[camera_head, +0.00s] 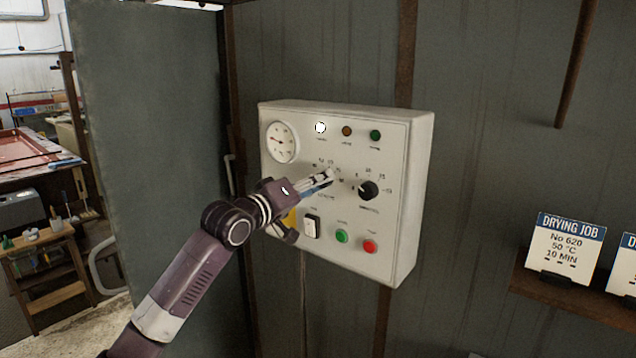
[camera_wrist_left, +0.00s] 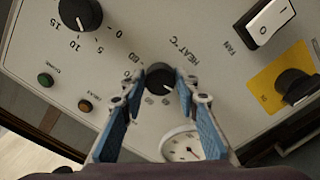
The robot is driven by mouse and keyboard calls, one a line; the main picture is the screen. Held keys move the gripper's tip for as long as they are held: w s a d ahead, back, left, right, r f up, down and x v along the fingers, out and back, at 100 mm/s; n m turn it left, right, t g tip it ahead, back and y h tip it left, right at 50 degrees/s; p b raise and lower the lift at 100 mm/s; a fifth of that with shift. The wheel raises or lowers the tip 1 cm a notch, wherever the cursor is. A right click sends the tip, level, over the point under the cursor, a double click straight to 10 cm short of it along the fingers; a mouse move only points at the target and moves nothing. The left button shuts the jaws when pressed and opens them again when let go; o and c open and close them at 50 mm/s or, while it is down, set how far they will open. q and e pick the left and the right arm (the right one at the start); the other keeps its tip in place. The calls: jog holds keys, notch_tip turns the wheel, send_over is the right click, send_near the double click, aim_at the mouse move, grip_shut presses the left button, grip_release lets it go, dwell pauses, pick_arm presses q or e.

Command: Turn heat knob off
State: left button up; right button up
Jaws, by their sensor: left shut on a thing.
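The black heat knob (camera_wrist_left: 160,76) shows in the left wrist view between my left gripper's blue fingertips, under the label HEAT °C. My left gripper (camera_wrist_left: 160,88) is shut on it. In the head view the left gripper (camera_head: 325,179) reaches the middle of the white control panel (camera_head: 405,215) and covers the heat knob. The knob's pointer direction is hard to tell, and the fingers hide some scale marks. My right gripper is not in view.
A second black knob (camera_head: 368,190) is right of the gripper. The panel also has a gauge (camera_head: 282,143), a fan switch (camera_head: 312,227), green (camera_head: 342,236) and red (camera_head: 369,246) buttons, and a yellow-backed switch (camera_wrist_left: 293,86). Cards (camera_head: 562,250) stand on a shelf at right.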

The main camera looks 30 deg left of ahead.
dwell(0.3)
pick_arm(q)
jog(key=o, duration=1.2)
jog(key=shift+c, duration=0.2)
jog(key=s+a, duration=0.1)
jog(key=s, duration=1.1)
